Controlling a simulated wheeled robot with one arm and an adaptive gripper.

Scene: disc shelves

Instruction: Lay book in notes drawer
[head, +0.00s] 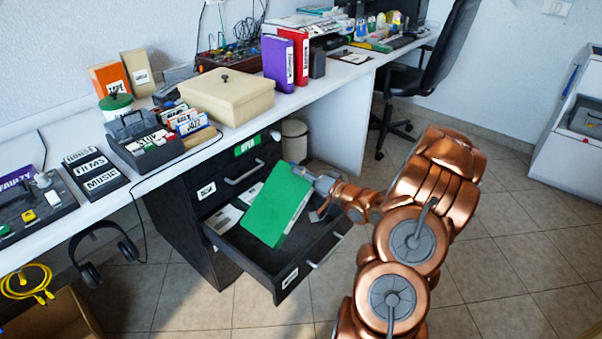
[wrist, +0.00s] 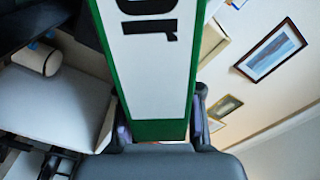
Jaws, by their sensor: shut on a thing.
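A green book (head: 273,204) is held by one edge in my gripper (head: 315,182), tilted over the open bottom drawer. In the wrist view the book (wrist: 155,60) shows a white label with large black letters, cut off by the frame, and my gripper (wrist: 160,138) is shut on its edge. The open drawer (head: 262,270) is black with a white label on its front, too small to read. Some white and grey papers or cards lie inside it (head: 226,217). The book hides part of the drawer's inside, and I cannot tell whether it touches the contents.
The desk (head: 345,75) above carries a beige box (head: 226,95), purple and red binders (head: 279,64) and label trays. Headphones (head: 103,252) hang at left. The floor at right is clear.

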